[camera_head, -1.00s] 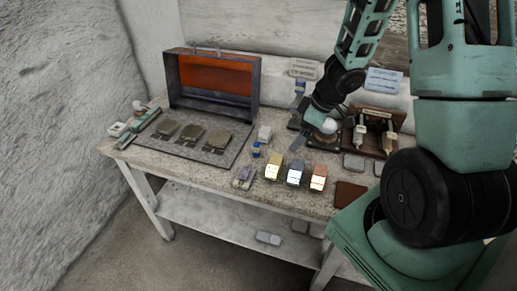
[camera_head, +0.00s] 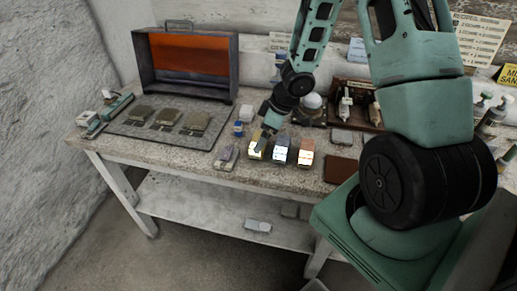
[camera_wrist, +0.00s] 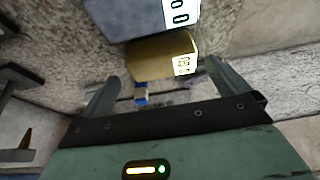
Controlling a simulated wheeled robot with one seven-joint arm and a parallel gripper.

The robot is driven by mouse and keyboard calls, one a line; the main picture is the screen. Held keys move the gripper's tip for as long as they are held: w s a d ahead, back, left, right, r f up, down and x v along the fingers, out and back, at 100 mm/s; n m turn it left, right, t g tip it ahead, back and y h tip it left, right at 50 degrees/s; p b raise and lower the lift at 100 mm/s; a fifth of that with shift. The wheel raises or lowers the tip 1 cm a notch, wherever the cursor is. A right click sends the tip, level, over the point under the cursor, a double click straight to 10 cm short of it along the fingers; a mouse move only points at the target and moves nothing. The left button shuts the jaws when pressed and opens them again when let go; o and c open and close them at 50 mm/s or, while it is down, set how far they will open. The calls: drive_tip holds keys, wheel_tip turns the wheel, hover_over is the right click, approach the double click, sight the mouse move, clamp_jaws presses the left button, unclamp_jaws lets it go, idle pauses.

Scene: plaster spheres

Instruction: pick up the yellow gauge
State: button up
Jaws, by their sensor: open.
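The yellow gauge (camera_head: 257,146) stands on the workbench near its front edge, at the left of a row of three similar gauges. In the wrist view the yellow gauge (camera_wrist: 152,57) is a yellow block with a white dial face on its right end. My gripper (camera_head: 264,134) is at the yellow gauge, partly covering it in the head view. In the wrist view my gripper (camera_wrist: 165,82) is open, with its two fingers spread and the gauge just beyond and between the tips. Nothing is held.
A blue gauge (camera_head: 280,150) stands close to the right of the yellow one, then an orange gauge (camera_head: 305,153). A purple device (camera_head: 227,157) and a small blue item (camera_head: 239,128) are to the left. A brown pad (camera_head: 342,170) lies farther right.

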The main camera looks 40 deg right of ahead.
drive_tip(key=b+x, duration=0.2)
drive_tip(key=x, duration=0.2)
drive_tip(key=shift+a+f, duration=0.1)
drive_tip(key=shift+f, duration=0.1)
drive_tip(key=shift+r, duration=0.1)
drive_tip(key=c, duration=1)
wheel_tip(320, 180, up, 10)
drive_tip(key=p, duration=0.8)
